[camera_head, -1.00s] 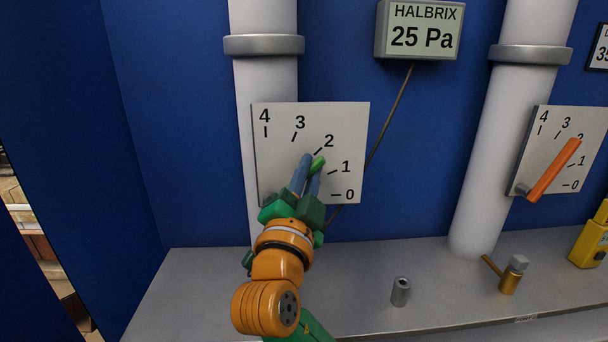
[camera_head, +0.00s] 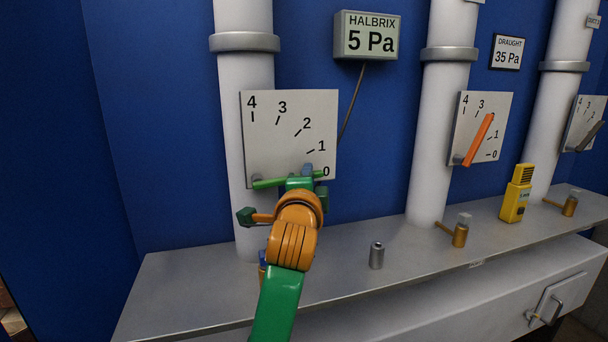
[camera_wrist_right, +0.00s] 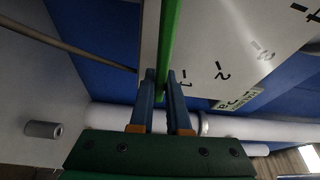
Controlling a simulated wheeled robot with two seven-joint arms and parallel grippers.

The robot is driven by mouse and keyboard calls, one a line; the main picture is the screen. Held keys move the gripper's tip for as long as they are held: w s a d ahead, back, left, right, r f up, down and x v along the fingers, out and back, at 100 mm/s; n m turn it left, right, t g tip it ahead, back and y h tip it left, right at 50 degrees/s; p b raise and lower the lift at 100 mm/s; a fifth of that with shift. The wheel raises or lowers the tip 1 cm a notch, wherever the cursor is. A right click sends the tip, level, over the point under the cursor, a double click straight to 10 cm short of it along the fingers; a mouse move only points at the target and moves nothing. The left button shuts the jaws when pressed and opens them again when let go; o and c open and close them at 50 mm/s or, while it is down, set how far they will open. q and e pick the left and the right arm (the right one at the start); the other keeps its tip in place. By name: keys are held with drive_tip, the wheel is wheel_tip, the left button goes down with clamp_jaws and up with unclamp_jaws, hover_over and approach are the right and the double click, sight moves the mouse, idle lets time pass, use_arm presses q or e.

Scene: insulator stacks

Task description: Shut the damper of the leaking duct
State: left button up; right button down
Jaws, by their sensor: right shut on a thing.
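The left duct (camera_head: 246,120) carries a white scale plate (camera_head: 262,140) marked 4 to 0. Its green damper handle (camera_head: 268,184) lies nearly level, its free end by the 0 mark. My right gripper (camera_head: 307,172) is shut on that handle near its free end, partly hiding it. In the right wrist view, the handle (camera_wrist_right: 168,40) runs down between the two blue fingers (camera_wrist_right: 162,92). The HALBRIX display (camera_head: 368,37) reads 5 Pa. My left gripper is not in view.
A middle duct (camera_head: 434,140) has an orange handle (camera_head: 478,140) pointing between 1 and 3. A third duct at right has a dark handle (camera_head: 591,136). A small metal cylinder (camera_head: 376,255), brass fittings (camera_head: 460,235) and a yellow device (camera_head: 516,195) stand on the grey ledge (camera_head: 330,270).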

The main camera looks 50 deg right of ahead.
drive_tip(key=shift+f+m, duration=0.25)
drive_tip(key=shift+m, duration=0.15)
drive_tip(key=c, duration=0.9)
unclamp_jaws()
drive_tip(key=shift+w+f, duration=0.1)
drive_tip(key=shift+a+b, duration=0.15)
drive_tip(key=shift+b, duration=0.15)
drive_tip(key=b+v, duration=0.2)
drive_tip(key=v, duration=0.4)
drive_tip(key=shift+s+a, duration=0.25)
drive_tip(key=shift+s, duration=0.1)
